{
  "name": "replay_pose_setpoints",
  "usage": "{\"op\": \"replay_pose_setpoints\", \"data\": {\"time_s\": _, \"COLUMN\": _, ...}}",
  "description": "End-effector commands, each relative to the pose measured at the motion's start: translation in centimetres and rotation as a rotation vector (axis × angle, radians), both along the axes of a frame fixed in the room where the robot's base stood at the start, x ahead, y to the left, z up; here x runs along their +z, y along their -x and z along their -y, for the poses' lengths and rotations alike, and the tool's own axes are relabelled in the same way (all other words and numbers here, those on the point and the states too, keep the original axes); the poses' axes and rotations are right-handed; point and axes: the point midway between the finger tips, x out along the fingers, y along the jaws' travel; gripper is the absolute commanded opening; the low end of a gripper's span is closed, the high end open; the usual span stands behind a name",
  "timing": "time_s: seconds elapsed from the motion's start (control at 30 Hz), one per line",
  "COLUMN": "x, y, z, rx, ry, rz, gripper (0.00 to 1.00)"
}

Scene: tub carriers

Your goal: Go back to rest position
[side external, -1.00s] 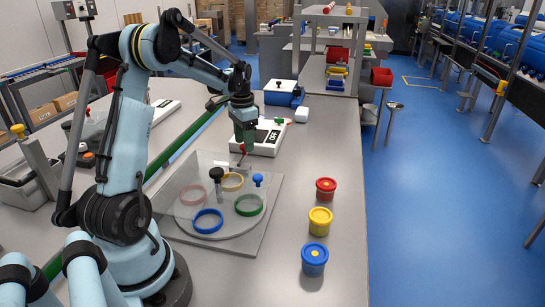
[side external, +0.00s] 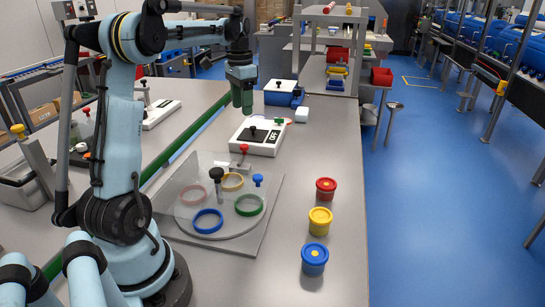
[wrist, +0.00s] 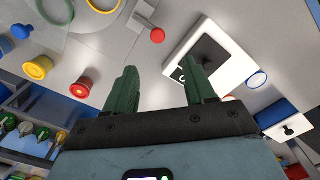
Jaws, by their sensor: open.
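My gripper (side external: 242,100) is raised above the table in the side external view, over the white box marked OFF (side external: 258,136). In the wrist view its two green fingers (wrist: 160,88) stand apart with nothing between them.
Red (side external: 326,189), yellow (side external: 320,220) and blue (side external: 314,259) tubs stand in a row at the table's right side. The air around the gripper looks clear.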

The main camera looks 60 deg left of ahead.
Motion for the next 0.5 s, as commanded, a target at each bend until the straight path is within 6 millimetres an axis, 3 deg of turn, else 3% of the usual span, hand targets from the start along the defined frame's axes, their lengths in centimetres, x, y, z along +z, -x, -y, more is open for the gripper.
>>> {"op": "replay_pose_setpoints", "data": {"time_s": 0.27, "x": 0.2, "y": -0.2, "z": 0.9, "rx": -0.003, "ry": -0.008, "rz": 0.010, "gripper": 0.55}}
{"op": "replay_pose_setpoints", "data": {"time_s": 0.37, "x": 0.7, "y": -0.6, "z": 3.1, "rx": -0.006, "ry": -0.029, "rz": 0.039, "gripper": 0.55}}
{"op": "replay_pose_setpoints", "data": {"time_s": 0.5, "x": 1.4, "y": -0.9, "z": 7.8, "rx": -0.010, "ry": -0.067, "rz": 0.111, "gripper": 0.55}}
